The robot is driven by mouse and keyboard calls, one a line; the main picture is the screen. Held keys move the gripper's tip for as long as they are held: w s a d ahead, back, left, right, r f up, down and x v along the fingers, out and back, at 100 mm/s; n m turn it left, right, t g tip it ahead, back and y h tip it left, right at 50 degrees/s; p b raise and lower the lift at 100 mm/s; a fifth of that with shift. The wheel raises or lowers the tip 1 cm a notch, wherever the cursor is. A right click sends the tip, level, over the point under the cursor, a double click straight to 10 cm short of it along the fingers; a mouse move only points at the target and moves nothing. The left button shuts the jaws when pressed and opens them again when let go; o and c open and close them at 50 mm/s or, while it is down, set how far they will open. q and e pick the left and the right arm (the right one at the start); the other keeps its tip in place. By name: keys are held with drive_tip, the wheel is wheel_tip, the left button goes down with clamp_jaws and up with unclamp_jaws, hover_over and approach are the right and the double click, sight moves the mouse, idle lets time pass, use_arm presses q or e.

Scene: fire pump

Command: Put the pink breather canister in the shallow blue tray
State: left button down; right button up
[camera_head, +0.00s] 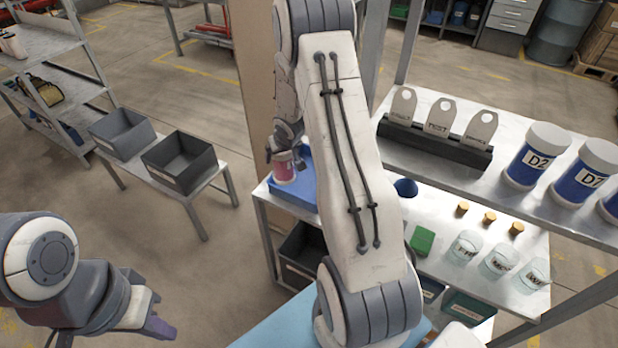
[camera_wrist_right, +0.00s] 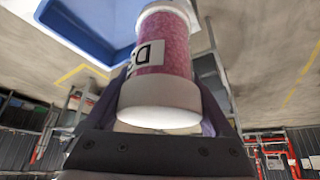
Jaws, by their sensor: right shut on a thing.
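The pink breather canister (camera_head: 284,168), with white ends and a label, is in my right gripper (camera_wrist_right: 168,100). The canister also fills the middle of the right wrist view (camera_wrist_right: 163,50), with a finger on each side of it. The shallow blue tray (camera_head: 296,196) lies on the left end of the metal bench, partly hidden by my right arm; it shows at upper left in the wrist view (camera_wrist_right: 82,42). The canister overlaps the tray's left part in the head view; I cannot tell whether it touches it. My left gripper (camera_head: 160,326) hangs low at left, apart from everything.
Blue-and-white canisters (camera_head: 538,157) and a rack of tags (camera_head: 437,140) stand on the upper shelf. Below are several glass jars (camera_head: 466,246), small brass pieces and a green block (camera_head: 423,241). Dark bins (camera_head: 180,160) sit on a low bench at left.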

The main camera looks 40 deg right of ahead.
drive_tip(key=s+d+f+m, duration=0.1)
drive_tip(key=s+d+f, duration=0.1)
drive_tip(key=d, duration=0.6)
drive_tip(key=shift+h, duration=0.3)
drive_tip(key=shift+f+b, duration=2.5)
drive_tip(key=shift+f, duration=2.4)
drive_tip(key=shift+f, duration=0.1)
